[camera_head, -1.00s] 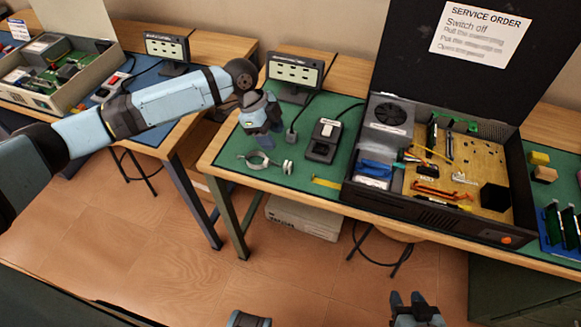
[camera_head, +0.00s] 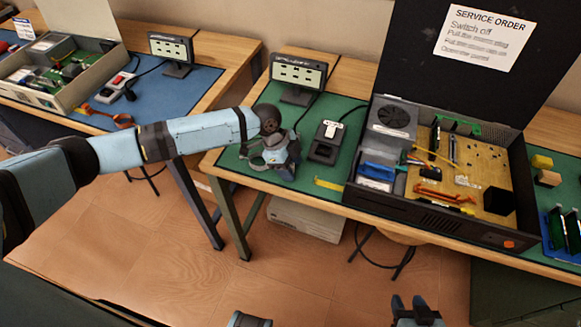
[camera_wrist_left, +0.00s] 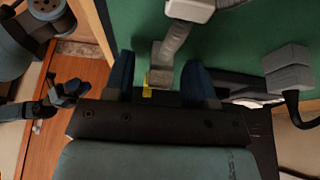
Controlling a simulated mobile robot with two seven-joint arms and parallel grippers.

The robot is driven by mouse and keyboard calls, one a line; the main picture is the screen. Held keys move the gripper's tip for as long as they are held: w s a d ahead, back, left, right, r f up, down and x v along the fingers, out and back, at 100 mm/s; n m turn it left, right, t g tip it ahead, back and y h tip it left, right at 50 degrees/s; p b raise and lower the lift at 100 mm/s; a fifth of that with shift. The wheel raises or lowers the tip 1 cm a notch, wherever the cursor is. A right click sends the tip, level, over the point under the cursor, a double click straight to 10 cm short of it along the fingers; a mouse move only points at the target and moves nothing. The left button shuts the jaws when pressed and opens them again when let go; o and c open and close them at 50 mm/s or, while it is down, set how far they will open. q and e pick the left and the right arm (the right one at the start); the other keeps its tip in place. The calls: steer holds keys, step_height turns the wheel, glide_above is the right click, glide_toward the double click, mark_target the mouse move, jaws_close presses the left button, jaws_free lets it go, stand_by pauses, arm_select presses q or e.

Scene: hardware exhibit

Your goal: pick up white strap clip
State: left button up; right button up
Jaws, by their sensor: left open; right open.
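A pale grey strap with a white buckle (camera_wrist_left: 190,10) lies on the green mat, and its loop (camera_head: 257,163) shows left of my left gripper in the head view. The strap's small grey-white end piece, which looks like the clip (camera_wrist_left: 161,78), shows between the fingers in the left wrist view. My left gripper (camera_head: 287,170) points down over it, and it also shows in the left wrist view (camera_wrist_left: 162,85). It is open, with a finger on either side of the piece. My right gripper (camera_head: 415,308) is open and empty, low in front of the bench.
A black tester (camera_head: 325,150) and a yellow strip (camera_head: 328,184) lie right of my left gripper. An open black case (camera_head: 430,212) fills the bench further right. A small display (camera_head: 298,75) stands behind.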

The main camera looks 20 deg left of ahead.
arm_select(q)
steer(key=c, duration=0.8)
steer(key=shift+r, duration=0.2)
